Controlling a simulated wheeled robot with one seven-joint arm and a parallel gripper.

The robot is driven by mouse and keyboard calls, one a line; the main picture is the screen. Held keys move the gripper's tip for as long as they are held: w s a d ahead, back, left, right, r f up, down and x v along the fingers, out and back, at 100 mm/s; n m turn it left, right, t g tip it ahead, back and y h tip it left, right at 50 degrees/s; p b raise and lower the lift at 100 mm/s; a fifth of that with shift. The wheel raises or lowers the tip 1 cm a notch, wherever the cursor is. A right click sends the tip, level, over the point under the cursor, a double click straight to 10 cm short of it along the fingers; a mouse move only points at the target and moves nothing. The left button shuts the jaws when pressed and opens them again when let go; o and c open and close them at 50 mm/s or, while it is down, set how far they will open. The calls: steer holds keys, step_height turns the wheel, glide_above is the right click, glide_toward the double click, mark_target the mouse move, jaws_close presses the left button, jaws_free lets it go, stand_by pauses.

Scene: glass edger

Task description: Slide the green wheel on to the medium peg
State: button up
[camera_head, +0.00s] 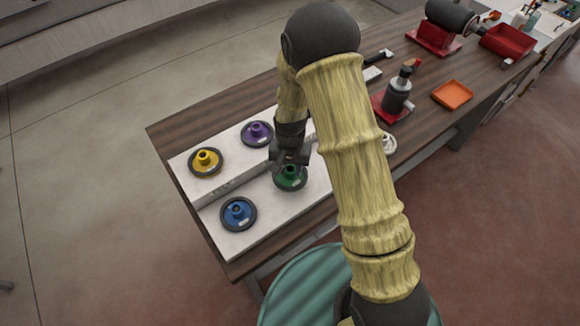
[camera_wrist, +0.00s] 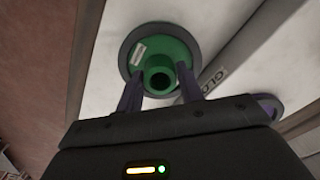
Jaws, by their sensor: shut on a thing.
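The green wheel (camera_head: 291,184) has a dark rim and a raised green hub. It is at the near side of the white board, right of the blue wheel, and I cannot tell whether it touches the board. In the wrist view the green wheel (camera_wrist: 150,50) shows its hub with a dark centre hole. My gripper (camera_head: 290,163) points down over it, its two fingers (camera_wrist: 160,82) shut on the hub from either side. I cannot make out the medium peg in either view.
The yellow wheel (camera_head: 206,162), purple wheel (camera_head: 257,134) and blue wheel (camera_head: 238,214) lie on the white board (camera_head: 262,224). A dark machine on a red base (camera_head: 397,95), an orange tray (camera_head: 452,95) and a red bin (camera_head: 508,41) stand farther right on the wooden table.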

steer(key=shift+f+b, duration=1.25)
steer(key=shift+f, duration=0.55)
steer(key=o, duration=1.3)
steer(key=shift+o, duration=0.2)
step_height(320, 180, up, 17)
steer(key=b, duration=0.3)
steer(key=shift+r, duration=0.2)
steer(key=shift+s, duration=0.1)
